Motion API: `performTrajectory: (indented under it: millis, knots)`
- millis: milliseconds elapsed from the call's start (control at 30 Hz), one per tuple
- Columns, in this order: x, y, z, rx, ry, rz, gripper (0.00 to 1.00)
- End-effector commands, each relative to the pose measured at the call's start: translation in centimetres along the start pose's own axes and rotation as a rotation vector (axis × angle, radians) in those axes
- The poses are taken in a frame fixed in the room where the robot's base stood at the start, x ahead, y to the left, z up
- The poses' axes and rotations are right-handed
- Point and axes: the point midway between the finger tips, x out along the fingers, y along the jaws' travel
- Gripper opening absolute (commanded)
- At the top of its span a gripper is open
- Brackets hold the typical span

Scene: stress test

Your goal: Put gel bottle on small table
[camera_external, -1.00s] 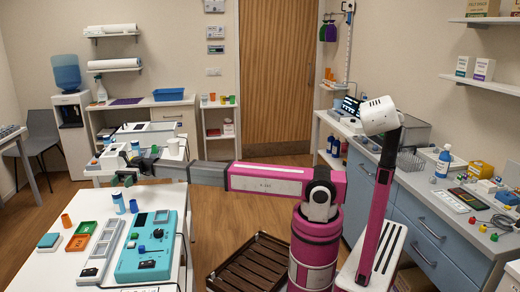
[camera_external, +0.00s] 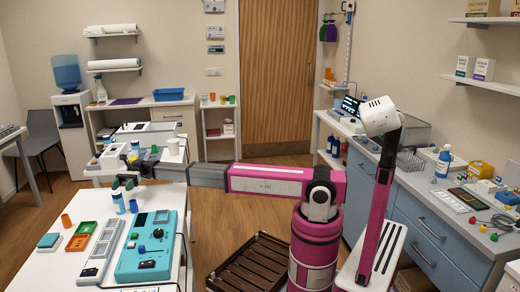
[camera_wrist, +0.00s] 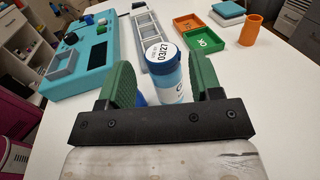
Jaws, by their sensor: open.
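A small bottle with a blue cap, a white top marked 03/27 and a pale blue and white body (camera_wrist: 168,75) stands between my gripper's green fingers in the wrist view. It appears upright on the white table (camera_external: 62,268) in the external view (camera_external: 119,204); I cannot read the word gel on it. My gripper (camera_wrist: 163,82) is open, with one finger on each side of the bottle and no clear contact. In the external view my gripper (camera_external: 122,186) is just above the bottle. I cannot tell which table is the small one.
A teal device (camera_external: 147,250), a grey rack (camera_external: 102,250), green (camera_external: 77,242) and orange (camera_external: 85,228) trays and an orange cup (camera_external: 66,220) share the table. A second table with equipment (camera_external: 108,170) stands behind. A brown slatted crate (camera_external: 247,262) is on the floor.

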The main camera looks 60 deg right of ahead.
Motion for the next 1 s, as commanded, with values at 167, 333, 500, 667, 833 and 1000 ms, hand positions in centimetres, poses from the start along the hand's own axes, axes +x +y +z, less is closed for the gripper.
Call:
performTrajectory:
  millis: [167,333,500,667,833,1000]
  knots:
    - [0.0,0.0,-2.6,0.001,0.000,0.000,0.59]
    - [0.0,0.0,-3.4,0.001,0.000,0.000,0.59]
    - [1.2,0.1,-4.2,-0.001,0.000,0.001,0.59]
    - [3.7,0.1,-4.2,-0.001,0.000,0.001,0.59]
    - [5.0,0.0,-4.2,-0.001,0.000,-0.001,0.59]
    - [5.0,0.0,-4.1,-0.001,0.000,-0.001,0.59]
